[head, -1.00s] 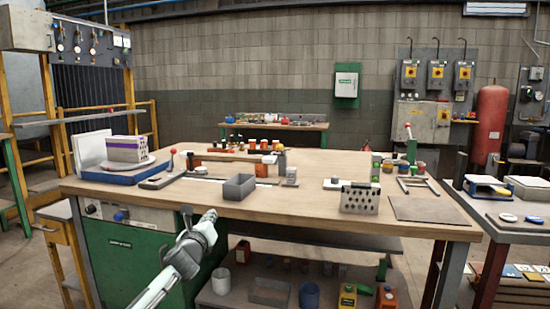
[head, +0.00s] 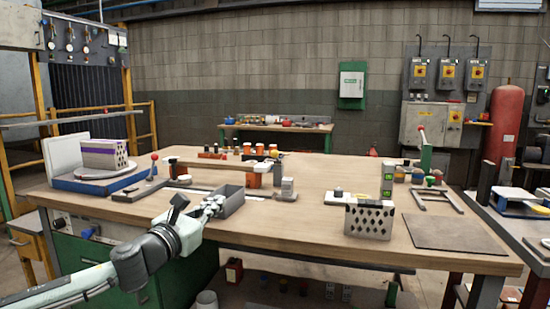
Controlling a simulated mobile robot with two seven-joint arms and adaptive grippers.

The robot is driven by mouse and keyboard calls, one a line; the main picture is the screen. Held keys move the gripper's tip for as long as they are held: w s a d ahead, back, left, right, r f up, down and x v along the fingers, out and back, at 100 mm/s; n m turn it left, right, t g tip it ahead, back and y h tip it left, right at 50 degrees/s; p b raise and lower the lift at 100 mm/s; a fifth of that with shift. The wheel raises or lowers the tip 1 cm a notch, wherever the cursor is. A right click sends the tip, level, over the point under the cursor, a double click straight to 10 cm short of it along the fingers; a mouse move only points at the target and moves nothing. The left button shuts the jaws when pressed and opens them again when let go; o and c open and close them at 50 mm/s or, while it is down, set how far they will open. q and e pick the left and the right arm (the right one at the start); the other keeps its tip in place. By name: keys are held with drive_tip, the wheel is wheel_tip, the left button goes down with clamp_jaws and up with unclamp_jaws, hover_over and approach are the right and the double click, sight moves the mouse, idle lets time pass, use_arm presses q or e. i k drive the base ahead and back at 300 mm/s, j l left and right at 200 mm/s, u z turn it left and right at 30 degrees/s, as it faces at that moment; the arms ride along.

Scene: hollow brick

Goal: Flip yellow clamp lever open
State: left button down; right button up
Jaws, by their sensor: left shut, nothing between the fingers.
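My left gripper (head: 214,204) is shut and empty, at the table's front edge just left of the open grey box (head: 232,200). I cannot tell whether it touches the box. No yellow clamp lever can be clearly made out. A small pale base with a yellowish part (head: 360,196) lies behind the perforated block (head: 368,221), too small to identify. A lever with a red knob (head: 154,158) stands upright on a flat fixture at the left. A white lever with a red tip (head: 422,136) stands by a green post at the right. My right gripper is not in view.
A hollow brick with a purple stripe (head: 104,153) sits on a blue-based turntable (head: 95,183) at the left. A dark mat (head: 440,232) lies at the front right. The wooden table (head: 300,222) is clear between the grey box and the perforated block.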

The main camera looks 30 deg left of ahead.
sight(274, 154)
drive_tip(key=i+j, duration=0.15)
drive_tip(key=i, duration=0.3)
drive_tip(key=i+j, duration=0.2)
drive_tip(key=i, duration=0.25)
